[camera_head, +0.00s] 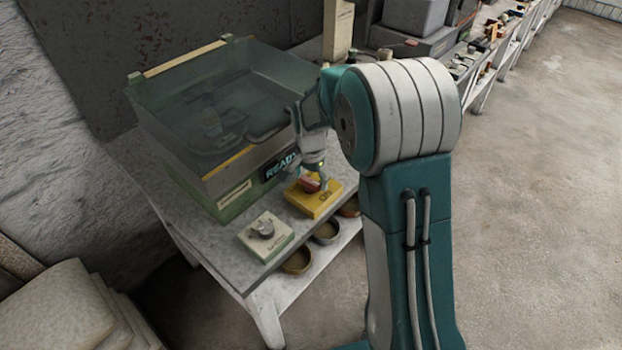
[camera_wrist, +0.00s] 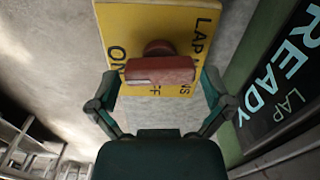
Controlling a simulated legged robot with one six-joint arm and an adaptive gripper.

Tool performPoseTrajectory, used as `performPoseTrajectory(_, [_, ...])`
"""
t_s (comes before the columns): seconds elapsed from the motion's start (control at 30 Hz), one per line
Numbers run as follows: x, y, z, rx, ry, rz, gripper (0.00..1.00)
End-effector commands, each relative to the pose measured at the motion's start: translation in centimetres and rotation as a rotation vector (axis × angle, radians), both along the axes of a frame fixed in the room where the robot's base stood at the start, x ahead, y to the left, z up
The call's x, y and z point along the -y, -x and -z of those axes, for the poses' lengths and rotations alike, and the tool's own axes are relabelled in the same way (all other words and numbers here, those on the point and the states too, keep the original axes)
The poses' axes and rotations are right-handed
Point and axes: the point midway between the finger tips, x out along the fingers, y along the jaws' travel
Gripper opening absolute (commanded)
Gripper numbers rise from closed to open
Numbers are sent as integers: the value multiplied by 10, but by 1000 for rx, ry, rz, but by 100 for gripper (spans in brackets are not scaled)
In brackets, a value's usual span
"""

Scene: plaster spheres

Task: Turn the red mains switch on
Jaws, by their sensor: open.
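The red mains switch (camera_wrist: 160,68) is a knob with a bar-shaped handle on a yellow plate (camera_wrist: 118,20). In the wrist view the bar lies crosswise, and the plate's lettering includes "LAP" and "ON", partly covered by the knob. In the head view the red switch (camera_head: 309,184) and yellow plate (camera_head: 322,205) sit on the bench in front of the green machine. My gripper (camera_wrist: 160,90) is open, with one finger on each side of the red handle. I cannot tell whether either finger touches it.
A green machine with a clear-walled tank (camera_head: 190,130) stands behind the plate; its "READY" display (camera_wrist: 282,80) is close beside my gripper. A pale box with a grey knob (camera_head: 265,236) sits at the left on the bench (camera_head: 205,238). Bowls (camera_head: 297,261) stand below the front edge.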

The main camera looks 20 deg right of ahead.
Motion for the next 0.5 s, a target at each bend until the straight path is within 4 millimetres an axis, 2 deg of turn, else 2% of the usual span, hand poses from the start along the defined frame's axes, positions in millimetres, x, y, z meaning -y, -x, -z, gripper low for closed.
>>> performPoseTrajectory(0.07, [0,0,0,0,0,-1,100])
performPoseTrajectory(0.1, [1,0,0,-1,-1,-1,91])
performPoseTrajectory(0.17, [1,0,0,-1,-1,0,64])
performPoseTrajectory(0.2, [1,0,0,0,-1,0,46])
performPoseTrajectory(0.23, [1,0,0,0,-1,0,40])
performPoseTrajectory(0.5, [1,-2,0,4,0,7,38])
